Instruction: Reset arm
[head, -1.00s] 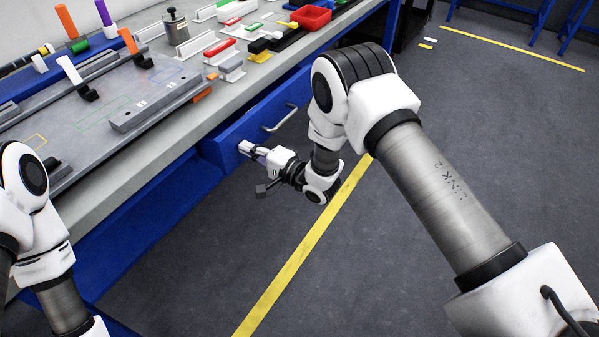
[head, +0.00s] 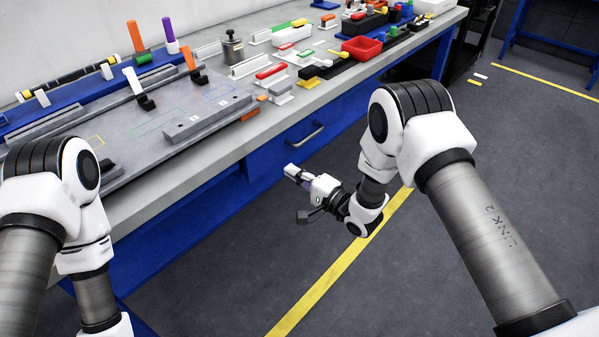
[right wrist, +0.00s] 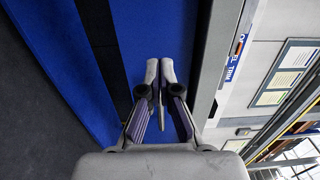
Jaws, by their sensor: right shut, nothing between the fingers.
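My right gripper (head: 290,172) is shut and empty in the head view. It hangs in front of the blue drawer front (head: 275,153) of the workbench, below the bench top. In the right wrist view its two fingertips (right wrist: 160,72) are close together, with blue panels behind them. My left arm shows at the left of the head view, but its gripper is outside the picture.
The drawer has a metal handle (head: 305,135) right of my gripper.

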